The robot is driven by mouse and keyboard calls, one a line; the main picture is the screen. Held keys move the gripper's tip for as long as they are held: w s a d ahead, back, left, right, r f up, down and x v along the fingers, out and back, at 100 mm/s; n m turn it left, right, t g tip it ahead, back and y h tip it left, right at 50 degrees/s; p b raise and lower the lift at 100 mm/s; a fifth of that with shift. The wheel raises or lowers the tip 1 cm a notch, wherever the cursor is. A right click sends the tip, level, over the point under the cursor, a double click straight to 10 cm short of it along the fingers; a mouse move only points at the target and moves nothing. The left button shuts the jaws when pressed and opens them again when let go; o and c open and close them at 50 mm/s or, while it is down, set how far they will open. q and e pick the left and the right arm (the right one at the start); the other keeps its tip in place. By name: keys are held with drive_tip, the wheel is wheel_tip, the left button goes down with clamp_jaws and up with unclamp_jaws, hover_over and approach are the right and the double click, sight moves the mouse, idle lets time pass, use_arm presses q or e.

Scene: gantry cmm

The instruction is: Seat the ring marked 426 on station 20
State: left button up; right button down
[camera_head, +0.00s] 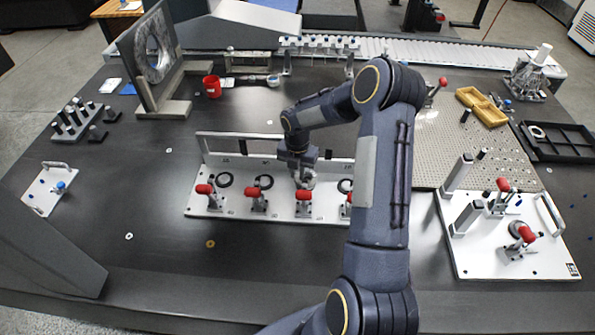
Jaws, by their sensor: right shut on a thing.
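A white fixture plate (275,212) in the middle of the table carries several stations in a row, with red-handled clamps (256,192) along its front. The station numbers and ring markings are too small to read. My left gripper is not in view.
A small pale ring (129,236) and a brass-coloured ring (210,243) lie on the dark table. A second clamp plate (480,262) stands at right, before a perforated board (440,150). The table's front left is mostly clear.

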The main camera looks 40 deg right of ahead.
sight(296, 175)
drive_tip(key=shift+f+b, duration=0.5)
drive_tip(key=shift+f, duration=0.25)
idle(0.8)
drive_tip(key=c, duration=1.3)
unclamp_jaws()
drive_tip(key=shift+s+f, duration=0.1)
drive_tip(key=r, duration=0.8)
drive_tip(key=shift+w+a+r, duration=0.1)
drive_tip(key=shift+w, duration=0.1)
drive_tip(key=shift+r, duration=0.1)
